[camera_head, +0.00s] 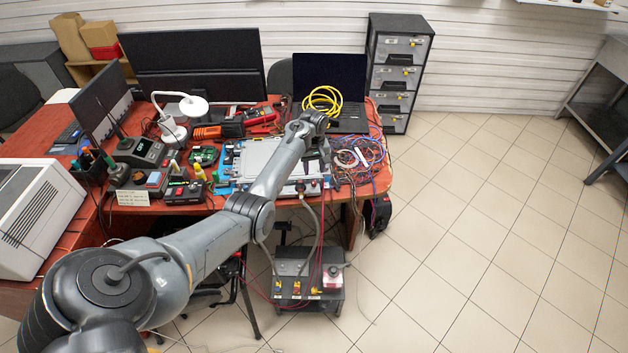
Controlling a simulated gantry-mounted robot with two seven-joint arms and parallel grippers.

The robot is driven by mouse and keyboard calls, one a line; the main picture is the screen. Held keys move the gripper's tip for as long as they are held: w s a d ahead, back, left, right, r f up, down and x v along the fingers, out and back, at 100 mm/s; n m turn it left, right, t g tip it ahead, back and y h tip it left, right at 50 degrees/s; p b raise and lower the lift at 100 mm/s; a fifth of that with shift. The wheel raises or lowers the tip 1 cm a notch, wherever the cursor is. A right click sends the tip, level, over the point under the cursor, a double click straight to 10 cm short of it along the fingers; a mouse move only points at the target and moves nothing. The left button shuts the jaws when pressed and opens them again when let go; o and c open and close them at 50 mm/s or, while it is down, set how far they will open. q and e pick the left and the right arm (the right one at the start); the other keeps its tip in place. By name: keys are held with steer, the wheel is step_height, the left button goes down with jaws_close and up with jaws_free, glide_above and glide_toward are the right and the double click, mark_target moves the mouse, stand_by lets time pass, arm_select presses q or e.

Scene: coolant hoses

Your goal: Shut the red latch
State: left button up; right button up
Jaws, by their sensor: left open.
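My left arm reaches from the lower left across the desk. Its gripper (319,166) points down over the front edge of a silver tray-like unit (265,160), close to where hoses join that edge. The gripper is open and looks empty, but its fingers are small and dark here. Small reddish parts show at the unit's front edge beside the gripper; I cannot tell which is the red latch or how it stands. Hoses (317,225) hang from there to a grey box (308,275) on the floor. My right gripper is not in view.
The red-brown desk (225,202) holds a white lamp (175,125), a coiled yellow cable (322,100), tangled wires (360,155) and a black device (185,192) left of the unit. A drawer cabinet (398,70) stands behind. The tiled floor at right is clear.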

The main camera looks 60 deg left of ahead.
mark_target(314, 182)
arm_select(q)
step_height(314, 182, down, 7)
steer(key=shift+a+b, duration=0.1)
steer(key=shift+b, duration=0.9)
steer(key=shift+c, duration=0.3)
